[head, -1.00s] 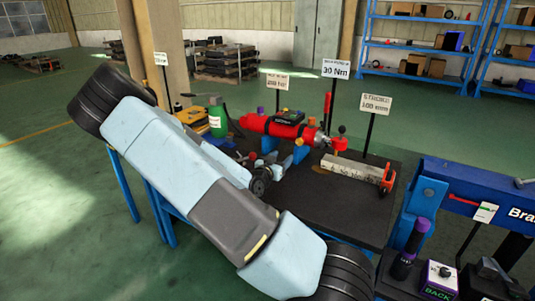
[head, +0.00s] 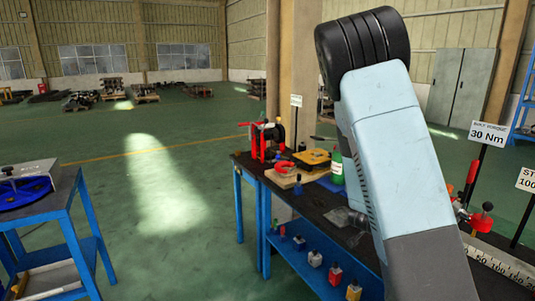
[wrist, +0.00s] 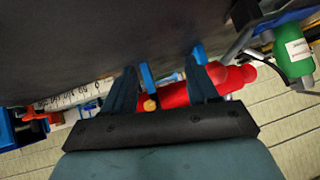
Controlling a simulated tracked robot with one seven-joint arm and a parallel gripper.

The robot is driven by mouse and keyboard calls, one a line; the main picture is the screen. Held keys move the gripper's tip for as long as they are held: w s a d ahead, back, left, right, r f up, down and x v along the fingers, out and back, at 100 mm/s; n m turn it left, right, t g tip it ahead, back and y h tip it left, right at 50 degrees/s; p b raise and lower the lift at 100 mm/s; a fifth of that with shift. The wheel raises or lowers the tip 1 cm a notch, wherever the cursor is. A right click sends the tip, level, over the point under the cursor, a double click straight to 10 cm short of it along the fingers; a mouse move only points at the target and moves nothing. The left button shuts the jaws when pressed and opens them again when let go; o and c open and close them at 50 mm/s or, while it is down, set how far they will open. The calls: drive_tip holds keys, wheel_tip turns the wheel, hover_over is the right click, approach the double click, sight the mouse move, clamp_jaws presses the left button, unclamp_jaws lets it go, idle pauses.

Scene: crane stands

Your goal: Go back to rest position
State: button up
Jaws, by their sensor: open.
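My gripper (wrist: 164,92) shows in the wrist view with its two dark fingers apart and nothing between them. Behind the fingers in that view is a red cylinder (wrist: 225,83), partly hidden by them; I cannot tell a touch from the picture. In the head view my raised arm crosses the right half, and my gripper is not visible there. The blue-framed workbench (head: 320,255) with a dark top stands behind and below my arm, which hides part of it.
A green bottle (head: 336,167) stands on the bench beside my arm. A white ruler (head: 497,262) and a "30 Nm" sign (head: 488,133) are at right. A blue table (head: 65,205) stands at left. Open green floor (head: 150,200) lies between table and bench. A pillar (head: 292,85) rises behind.

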drive_tip(key=s+a+r+n+y, duration=0.35)
drive_tip(key=s+a+r, duration=0.2)
drive_tip(key=r, duration=0.35)
drive_tip(key=s+a+r+n+y, duration=0.3)
drive_tip(key=s+a+r+y, duration=0.15)
drive_tip(key=a+r, duration=0.3)
drive_tip(key=s+r+n, duration=0.2)
drive_tip(key=s+r, duration=0.3)
drive_tip(key=s, duration=0.4)
drive_tip(key=s+a+r+n+g+h, duration=0.1)
drive_tip(key=s+r+n, duration=0.2)
drive_tip(key=s+r, duration=0.3)
drive_tip(key=s, duration=0.3)
drive_tip(key=shift+s+r, duration=0.2)
drive_tip(key=shift+s, duration=0.15)
